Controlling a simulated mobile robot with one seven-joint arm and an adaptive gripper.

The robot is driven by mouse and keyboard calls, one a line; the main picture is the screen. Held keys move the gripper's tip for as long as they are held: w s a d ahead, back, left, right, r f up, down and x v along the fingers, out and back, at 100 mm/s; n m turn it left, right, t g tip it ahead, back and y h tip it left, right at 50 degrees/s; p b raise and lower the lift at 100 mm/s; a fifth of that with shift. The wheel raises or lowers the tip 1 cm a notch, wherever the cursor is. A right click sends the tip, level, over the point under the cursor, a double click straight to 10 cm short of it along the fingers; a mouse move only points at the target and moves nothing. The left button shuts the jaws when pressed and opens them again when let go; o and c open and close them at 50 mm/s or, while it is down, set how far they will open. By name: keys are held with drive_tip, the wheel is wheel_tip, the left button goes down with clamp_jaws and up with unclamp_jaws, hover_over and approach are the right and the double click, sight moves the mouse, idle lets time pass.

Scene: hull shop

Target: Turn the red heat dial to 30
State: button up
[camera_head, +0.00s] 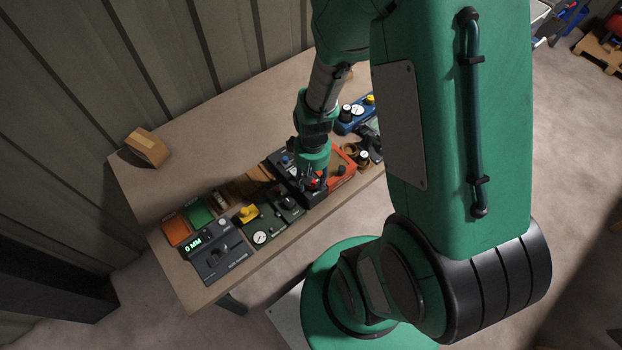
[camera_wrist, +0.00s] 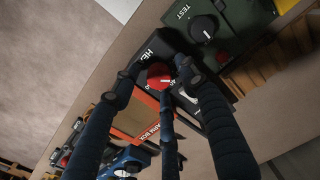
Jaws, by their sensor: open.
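The red heat dial (camera_wrist: 158,77) sits on a black panel (camera_wrist: 152,47) whose label begins "HE". In the head view the red of the dial (camera_head: 316,183) shows just beneath my gripper. My gripper (camera_wrist: 157,85) is open, pointing down, with its dark fingers spread around the dial. The fingers cover parts of the dial and its scale. I cannot tell whether they touch it. A pale pointer mark shows on the dial, but the number it points to is not readable.
An orange-red box (camera_head: 342,167) lies right of the black panel. A dark green unit (camera_head: 268,222) with a yellow knob and a grey unit reading "0 MM" (camera_head: 215,250) stand to the left. The bench (camera_head: 215,135) is bare behind the devices.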

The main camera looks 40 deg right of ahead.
drive_tip(key=shift+r, duration=0.1)
wheel_tip(320, 180, up, 12)
drive_tip(key=shift+d, duration=0.15)
idle(0.5)
idle(0.5)
drive_tip(key=s+a+r+t+b, duration=0.1)
drive_tip(key=s+a+r+t, duration=0.1)
drive_tip(key=a+r, duration=0.2)
drive_tip(key=s+a+r+t+b, duration=0.1)
drive_tip(key=a+r, duration=0.3)
drive_tip(key=r, duration=0.7)
drive_tip(key=s+a+r+n+t+b, duration=0.1)
drive_tip(key=s+a+r+t+b, duration=0.1)
drive_tip(key=a+r, duration=0.3)
drive_tip(key=shift+s+r+t, duration=0.3)
drive_tip(key=shift+s+r, duration=0.05)
drive_tip(key=shift+r, duration=1.3)
